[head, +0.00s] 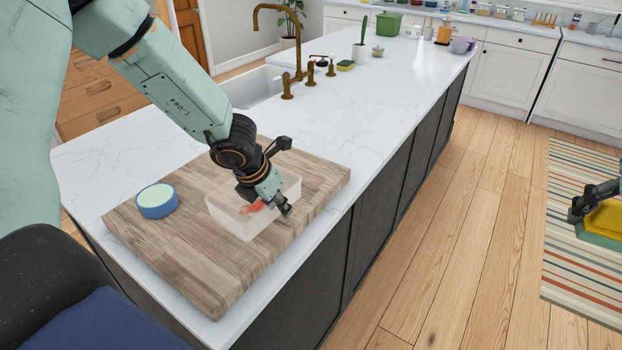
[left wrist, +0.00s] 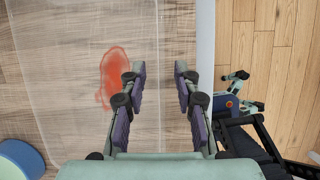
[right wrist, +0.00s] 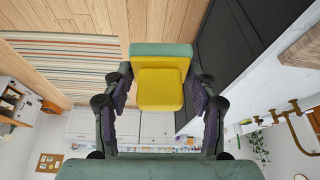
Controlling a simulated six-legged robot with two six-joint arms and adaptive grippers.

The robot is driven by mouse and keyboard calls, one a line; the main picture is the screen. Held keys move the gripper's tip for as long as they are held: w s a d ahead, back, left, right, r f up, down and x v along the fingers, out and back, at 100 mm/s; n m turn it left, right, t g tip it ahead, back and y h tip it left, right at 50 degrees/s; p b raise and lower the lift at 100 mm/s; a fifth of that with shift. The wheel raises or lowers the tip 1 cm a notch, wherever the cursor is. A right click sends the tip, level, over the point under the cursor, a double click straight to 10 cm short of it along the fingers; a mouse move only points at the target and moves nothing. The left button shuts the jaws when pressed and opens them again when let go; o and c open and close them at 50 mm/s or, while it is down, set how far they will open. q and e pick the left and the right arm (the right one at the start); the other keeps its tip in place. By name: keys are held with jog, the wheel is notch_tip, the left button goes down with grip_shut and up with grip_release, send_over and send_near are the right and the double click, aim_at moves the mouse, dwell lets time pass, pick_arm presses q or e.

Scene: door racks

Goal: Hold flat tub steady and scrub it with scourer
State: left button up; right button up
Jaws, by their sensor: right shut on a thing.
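The flat tub (head: 226,220) is a clear, shallow container on the wooden board, with a red stain (left wrist: 114,77) showing in it. My left gripper (head: 268,200) is over the tub's right side. In the left wrist view its fingers (left wrist: 160,72) are apart, with the tub's edge line between them; contact cannot be told. My right gripper (right wrist: 160,92) is shut on the scourer (right wrist: 160,88), a yellow sponge with a green layer. In the head view the scourer (head: 606,218) is at the far right edge, well away from the tub, above the floor and rug.
A blue round container (head: 157,203) with a pale green top stands on the board (head: 180,255), left of the tub. Farther back are a brass faucet (head: 298,40), a sponge (head: 345,65) and a green bin (head: 387,23).

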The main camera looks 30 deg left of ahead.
pick_arm(q)
jog(key=v, duration=1.1)
jog(key=shift+s+r, duration=0.3)
jog(key=shift+r, duration=0.2)
dwell(0.4)
